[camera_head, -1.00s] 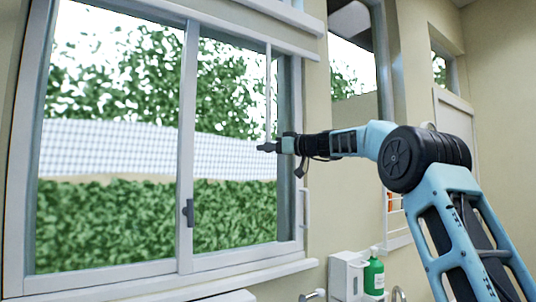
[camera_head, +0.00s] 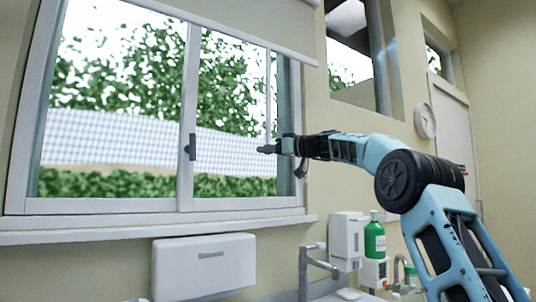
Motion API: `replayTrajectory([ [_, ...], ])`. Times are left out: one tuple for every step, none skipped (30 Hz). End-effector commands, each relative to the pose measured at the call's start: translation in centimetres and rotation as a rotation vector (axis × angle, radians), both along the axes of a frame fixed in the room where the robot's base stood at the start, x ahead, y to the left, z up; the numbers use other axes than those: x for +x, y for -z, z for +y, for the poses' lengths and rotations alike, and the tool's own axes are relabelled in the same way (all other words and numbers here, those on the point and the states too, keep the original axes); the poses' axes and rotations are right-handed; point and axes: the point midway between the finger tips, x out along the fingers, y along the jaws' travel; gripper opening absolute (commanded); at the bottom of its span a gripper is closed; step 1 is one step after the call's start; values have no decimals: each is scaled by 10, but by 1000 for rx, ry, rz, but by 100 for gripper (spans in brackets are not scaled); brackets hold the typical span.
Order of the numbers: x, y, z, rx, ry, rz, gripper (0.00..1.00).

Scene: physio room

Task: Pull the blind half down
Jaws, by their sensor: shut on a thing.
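The blind (camera_head: 255,22) is a beige sheet with a pale bottom bar, at the top of the window in the head view. It covers only the upper part of what shows of the window; its top is mostly out of frame. A thin pale pull cord (camera_head: 268,95) hangs down in front of the right pane. My gripper (camera_head: 266,149) is shut on the cord, well below the bottom bar and near the right side of the window frame. The fingertips are small and dark, so fine detail of the grip is hard to see.
The window sill (camera_head: 150,232) juts out below. Under it are a white dispenser (camera_head: 204,265), a tap (camera_head: 318,262), a soap dispenser (camera_head: 348,240) and a green bottle (camera_head: 375,240). A clock (camera_head: 425,120) hangs at right. Space directly below my gripper is open down to the sill.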

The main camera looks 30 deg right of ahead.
Motion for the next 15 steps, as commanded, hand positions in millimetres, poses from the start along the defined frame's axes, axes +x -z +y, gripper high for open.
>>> replayTrajectory([
  [0,22,-1,-2,1,0,0],
  [0,27,-1,-3,1,1,0],
  [0,33,-1,-3,1,1,0],
  [0,38,-1,-3,1,1,0],
  [0,42,-1,-3,1,1,0],
  [0,47,-1,-3,1,1,0],
  [0,51,-1,-2,1,0,0],
  [0,55,-1,-2,1,0,0],
  [0,59,-1,-2,1,0,0],
  [0,62,-1,-3,1,1,0],
  [0,64,-1,-4,1,0,0],
  [0,67,-1,-4,1,0,0],
  [0,69,-1,-4,1,0,0],
  [0,70,-1,-3,1,1,0],
  [0,72,-1,-3,1,1,0],
])
